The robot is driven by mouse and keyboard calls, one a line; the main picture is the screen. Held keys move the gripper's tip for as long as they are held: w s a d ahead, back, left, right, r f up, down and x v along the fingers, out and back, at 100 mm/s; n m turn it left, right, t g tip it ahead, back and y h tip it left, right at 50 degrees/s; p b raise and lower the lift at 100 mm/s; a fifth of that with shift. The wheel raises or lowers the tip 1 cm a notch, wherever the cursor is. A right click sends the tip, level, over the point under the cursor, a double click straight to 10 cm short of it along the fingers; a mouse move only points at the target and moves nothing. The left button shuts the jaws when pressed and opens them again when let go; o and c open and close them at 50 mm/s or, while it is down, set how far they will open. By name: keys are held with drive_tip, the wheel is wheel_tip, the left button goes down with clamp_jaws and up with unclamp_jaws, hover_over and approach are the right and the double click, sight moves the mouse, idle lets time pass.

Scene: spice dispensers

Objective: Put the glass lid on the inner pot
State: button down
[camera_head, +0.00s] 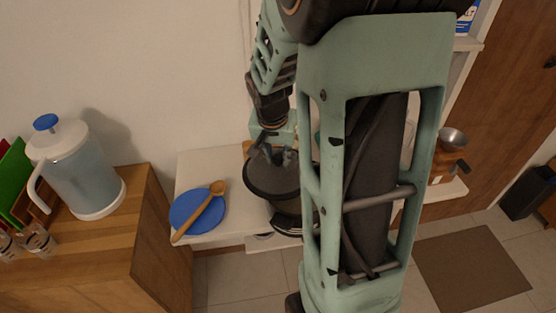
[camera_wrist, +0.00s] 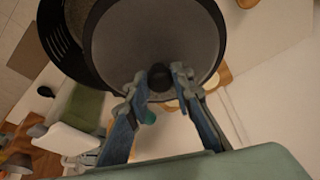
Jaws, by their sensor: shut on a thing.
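The glass lid (camera_head: 270,180) is round and grey with a dark rim. In the wrist view the lid (camera_wrist: 150,35) fills the upper middle, with its dark knob (camera_wrist: 160,76) between my fingertips. My gripper (camera_wrist: 160,82) is shut on this knob; in the head view my gripper (camera_head: 276,155) is above the lid. A dark pot body (camera_head: 288,222) shows below the lid in the head view. Dark slotted parts (camera_wrist: 62,40) show beside the lid in the wrist view.
A blue plate (camera_head: 190,212) with a wooden spoon (camera_head: 205,207) lies on the white counter (camera_head: 190,165), left of the lid. A water pitcher (camera_head: 78,175) stands on the wooden cabinet farther left. A metal bowl (camera_head: 453,138) is at right. My arm hides the middle right.

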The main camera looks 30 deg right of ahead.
drive_tip(key=c, duration=1.8)
unclamp_jaws()
drive_tip(key=shift+s+a+f, duration=0.15)
drive_tip(key=shift+s+f, duration=0.35)
drive_tip(key=shift+f, duration=0.15)
drive_tip(key=shift+o, duration=0.6)
drive_tip(key=shift+w, duration=0.15)
drive_tip(key=p+v, duration=0.4)
drive_tip(key=v, duration=0.8)
drive_tip(key=shift+w+r, duration=0.25)
drive_tip(key=shift+r, duration=0.05)
